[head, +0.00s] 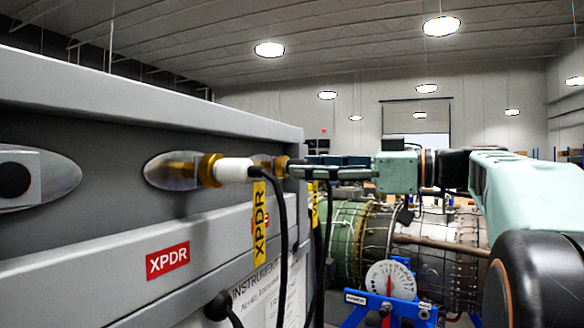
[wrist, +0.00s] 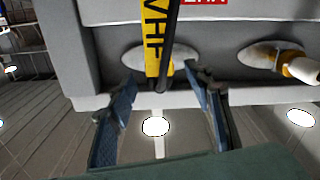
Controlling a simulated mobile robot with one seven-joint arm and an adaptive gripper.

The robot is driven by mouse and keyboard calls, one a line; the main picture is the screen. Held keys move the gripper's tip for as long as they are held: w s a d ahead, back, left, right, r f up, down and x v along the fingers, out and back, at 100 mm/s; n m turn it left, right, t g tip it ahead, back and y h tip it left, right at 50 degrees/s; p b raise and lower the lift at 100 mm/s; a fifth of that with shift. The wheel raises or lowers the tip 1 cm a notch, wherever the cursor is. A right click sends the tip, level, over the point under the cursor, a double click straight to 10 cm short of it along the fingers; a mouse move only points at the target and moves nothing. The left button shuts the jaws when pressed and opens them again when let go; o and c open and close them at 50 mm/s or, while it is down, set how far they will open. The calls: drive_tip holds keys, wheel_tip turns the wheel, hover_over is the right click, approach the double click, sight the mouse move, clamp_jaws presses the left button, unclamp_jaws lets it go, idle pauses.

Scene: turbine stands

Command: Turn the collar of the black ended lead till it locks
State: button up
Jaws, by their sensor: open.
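The black ended lead (wrist: 163,84) with a yellow VHF tag (wrist: 153,40) is on the grey panel, in front of a shiny oval plate. In the wrist view it sits between the fingertips of my gripper (wrist: 161,78), with a gap showing on each side. Its brass collar (wrist: 168,69) is mostly hidden behind tag and lead; whether it is locked I cannot tell. In the head view my gripper (head: 297,168) reaches in from the right, open, near the brass collar at the panel.
Beside it is a white-ended lead (head: 236,170) with a brass collar and XPDR tag (head: 260,222), also in the wrist view (wrist: 301,69). A black round piece (head: 14,180) sits on the far left plate. A turbine (head: 440,245) stands behind.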

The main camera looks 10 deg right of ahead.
sight(283, 167)
drive_tip(key=shift+x, duration=1.95)
drive_tip(key=c, duration=1.2)
